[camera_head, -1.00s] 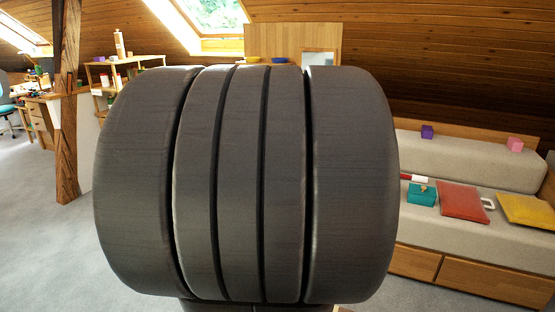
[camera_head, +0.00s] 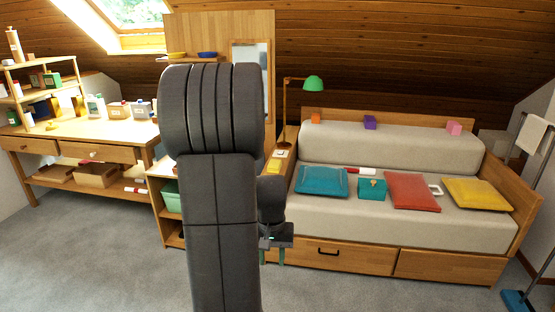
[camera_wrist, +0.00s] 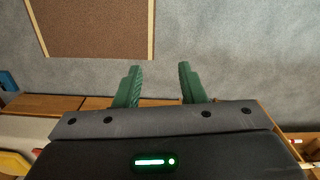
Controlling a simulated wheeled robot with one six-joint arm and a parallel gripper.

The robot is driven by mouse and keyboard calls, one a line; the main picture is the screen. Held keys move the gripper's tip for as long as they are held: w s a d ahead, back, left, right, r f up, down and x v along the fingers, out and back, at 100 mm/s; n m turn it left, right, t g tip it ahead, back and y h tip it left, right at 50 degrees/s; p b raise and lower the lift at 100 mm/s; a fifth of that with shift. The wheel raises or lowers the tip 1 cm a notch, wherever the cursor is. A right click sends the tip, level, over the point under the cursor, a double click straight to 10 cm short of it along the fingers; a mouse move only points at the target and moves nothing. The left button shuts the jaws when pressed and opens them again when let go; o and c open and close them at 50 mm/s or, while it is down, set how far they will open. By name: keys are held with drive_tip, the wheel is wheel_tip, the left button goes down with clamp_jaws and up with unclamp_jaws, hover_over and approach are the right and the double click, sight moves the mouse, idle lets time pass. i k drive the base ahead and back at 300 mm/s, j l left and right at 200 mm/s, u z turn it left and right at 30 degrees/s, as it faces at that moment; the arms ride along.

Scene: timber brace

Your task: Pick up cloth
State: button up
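A pale hanging piece that looks like a cloth (camera_head: 531,133) is draped over a stand at the far right edge in the head view. My gripper (camera_head: 275,252) is low in front of the sofa, well to the left of that cloth and apart from it. In the wrist view my gripper (camera_wrist: 158,88) has its two green fingers spread apart with nothing between them. The cloth does not show in the wrist view.
A sofa (camera_head: 440,218) with drawers below holds a teal cushion (camera_head: 321,181), a teal box (camera_head: 372,188), a red cushion (camera_head: 411,191) and a yellow cushion (camera_head: 475,193). A workbench (camera_head: 80,143) stands left. A blue-footed pole (camera_head: 516,299) stands right. Grey carpet is open in front.

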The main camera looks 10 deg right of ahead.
sight(274, 166)
drive_tip(key=i+l+z, duration=0.1)
drive_tip(key=i+z, duration=0.15)
drive_tip(key=i, duration=2.5)
